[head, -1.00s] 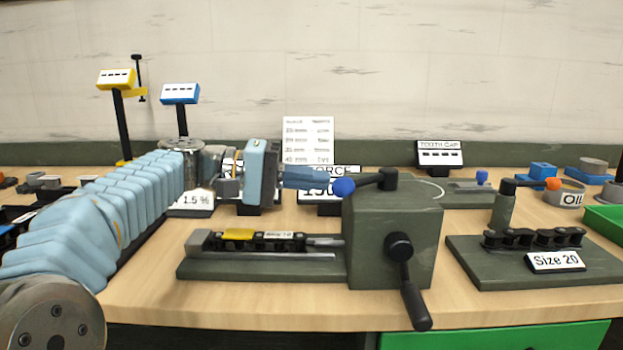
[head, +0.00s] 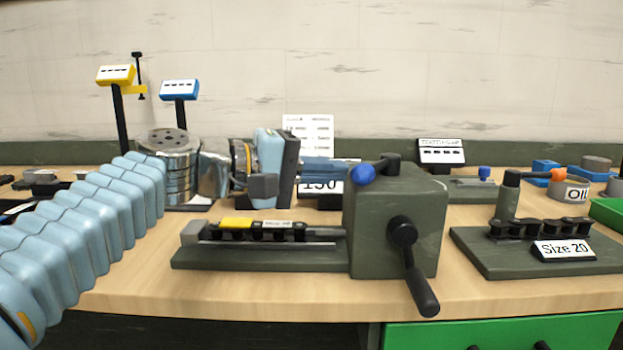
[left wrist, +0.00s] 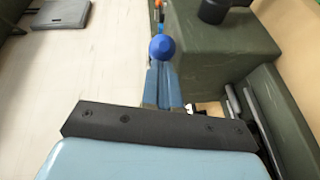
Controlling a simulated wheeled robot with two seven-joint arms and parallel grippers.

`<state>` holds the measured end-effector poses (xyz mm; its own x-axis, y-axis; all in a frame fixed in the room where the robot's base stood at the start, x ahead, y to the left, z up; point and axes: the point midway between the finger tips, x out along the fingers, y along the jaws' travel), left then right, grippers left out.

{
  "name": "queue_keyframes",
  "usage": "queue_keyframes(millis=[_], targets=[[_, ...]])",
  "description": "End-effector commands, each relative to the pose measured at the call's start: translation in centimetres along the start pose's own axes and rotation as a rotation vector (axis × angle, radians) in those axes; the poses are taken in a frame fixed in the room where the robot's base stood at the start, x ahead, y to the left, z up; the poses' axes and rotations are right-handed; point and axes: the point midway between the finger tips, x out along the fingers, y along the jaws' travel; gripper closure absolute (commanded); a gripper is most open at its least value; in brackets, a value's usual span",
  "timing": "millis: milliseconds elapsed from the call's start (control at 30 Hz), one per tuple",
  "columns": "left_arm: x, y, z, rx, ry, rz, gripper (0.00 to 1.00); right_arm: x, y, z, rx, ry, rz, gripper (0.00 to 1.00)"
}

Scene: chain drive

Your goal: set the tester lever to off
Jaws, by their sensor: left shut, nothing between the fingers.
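The tester is a dark green block (head: 398,220) with a rail on its left that bears a chain (head: 275,230). Its lever on top is a short dark arm (head: 388,161) with a blue ball knob (head: 364,174); it points left and toward me. My left gripper (head: 345,171) is shut and empty. Its blue fingers reach from the left to the knob, close behind it or touching it; I cannot tell which. In the left wrist view the knob (left wrist: 162,47) sits just beyond the closed fingertips (left wrist: 162,72). No off mark is readable. My right gripper is not in view.
A dark crank handle (head: 415,270) sticks out of the block's front. A "150" sign (head: 320,186) stands behind my left fingers. Bare bench shows in front.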

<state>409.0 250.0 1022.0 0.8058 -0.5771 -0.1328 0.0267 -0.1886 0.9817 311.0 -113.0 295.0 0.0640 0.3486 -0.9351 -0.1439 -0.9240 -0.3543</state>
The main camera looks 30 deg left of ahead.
Motion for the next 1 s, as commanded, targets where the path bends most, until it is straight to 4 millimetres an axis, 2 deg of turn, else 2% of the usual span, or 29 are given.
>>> queue_keyframes(millis=[100, 367, 700, 1000], targets=[[0.5, 0.2, 1.8, -0.009, 0.106, -0.015, 1.00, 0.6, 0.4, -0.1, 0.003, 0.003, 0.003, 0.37], [2.0, 1.0, 4.2, -0.040, 0.336, -0.050, 1.00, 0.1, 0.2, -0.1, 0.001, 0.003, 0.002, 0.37], [3.9, 1.4, 6.3, -0.047, 0.334, -0.049, 1.00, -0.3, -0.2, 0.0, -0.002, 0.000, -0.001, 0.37], [4.6, 1.6, 6.9, -0.047, 0.335, -0.049, 1.00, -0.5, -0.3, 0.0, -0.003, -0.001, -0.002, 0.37]])
